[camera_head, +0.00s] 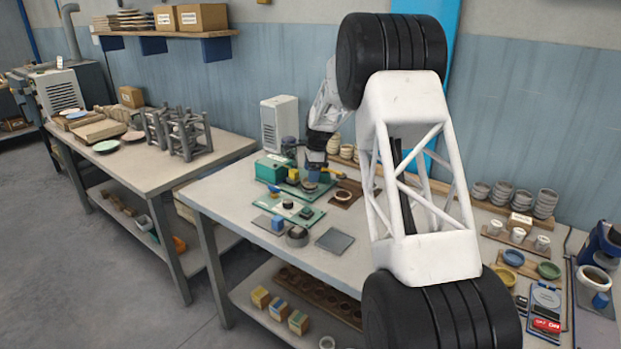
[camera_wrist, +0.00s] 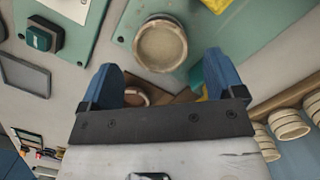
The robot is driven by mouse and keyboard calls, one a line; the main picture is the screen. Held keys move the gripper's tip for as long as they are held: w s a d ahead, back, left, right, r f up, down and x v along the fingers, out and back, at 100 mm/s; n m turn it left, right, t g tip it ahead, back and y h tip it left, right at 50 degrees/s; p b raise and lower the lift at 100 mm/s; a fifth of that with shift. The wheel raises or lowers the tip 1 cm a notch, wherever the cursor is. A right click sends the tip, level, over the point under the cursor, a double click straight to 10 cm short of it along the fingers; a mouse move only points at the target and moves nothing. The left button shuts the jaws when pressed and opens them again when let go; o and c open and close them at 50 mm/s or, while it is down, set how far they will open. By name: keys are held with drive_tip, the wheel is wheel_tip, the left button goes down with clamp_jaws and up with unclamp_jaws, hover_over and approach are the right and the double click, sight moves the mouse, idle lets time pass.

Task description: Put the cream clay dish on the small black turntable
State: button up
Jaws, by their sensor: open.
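A round cream dish (camera_wrist: 160,46) shows in the wrist view on a green base plate, beyond my fingertips and apart from them. A dark edge shows around its far rim; the black turntable under it is not clearly seen. In the head view, a small dark round stand (camera_head: 309,186) is on the far green plate. A brown board (camera_head: 345,192) beside it bears a pale ring-shaped piece (camera_head: 343,195), partly seen between my fingers in the wrist view (camera_wrist: 135,97). My gripper (camera_wrist: 168,78) is open with nothing held; my arm hides its surroundings.
A green box (camera_head: 272,168) and a yellow part (camera_head: 330,172) stand close to the dark stand. A nearer green plate (camera_head: 285,212) carries a black button. Stacked cream bowls (camera_wrist: 288,124) line the wall side. A grey mat (camera_head: 334,240) lies in front.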

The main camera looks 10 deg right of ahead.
wheel_tip(320, 180, up, 9)
drive_tip(key=d, duration=0.1)
drive_tip(key=shift+d, duration=0.2)
idle(0.8)
drive_tip(key=s+r+n, duration=0.3)
drive_tip(key=s+r, duration=0.2)
drive_tip(key=s, duration=0.6)
drive_tip(key=s+r+n+t+h, duration=0.1)
drive_tip(key=s+r+n, duration=0.3)
drive_tip(key=s, duration=0.7)
drive_tip(key=s+r+n, duration=0.2)
drive_tip(key=s+r, duration=0.3)
drive_tip(key=s, duration=0.6)
drive_tip(key=s+f+n, duration=0.2)
drive_tip(key=s+n, duration=0.1)
drive_tip(key=s, duration=0.9)
drive_tip(key=s+f+n+t, duration=0.1)
drive_tip(key=s+f+n, duration=0.1)
drive_tip(key=s, duration=1)
drive_tip(key=s+f+n+h, duration=0.1)
drive_tip(key=s+f+n, duration=0.2)
drive_tip(key=s, duration=0.9)
drive_tip(key=shift+n+t, duration=0.3)
drive_tip(key=shift+n, duration=0.1)
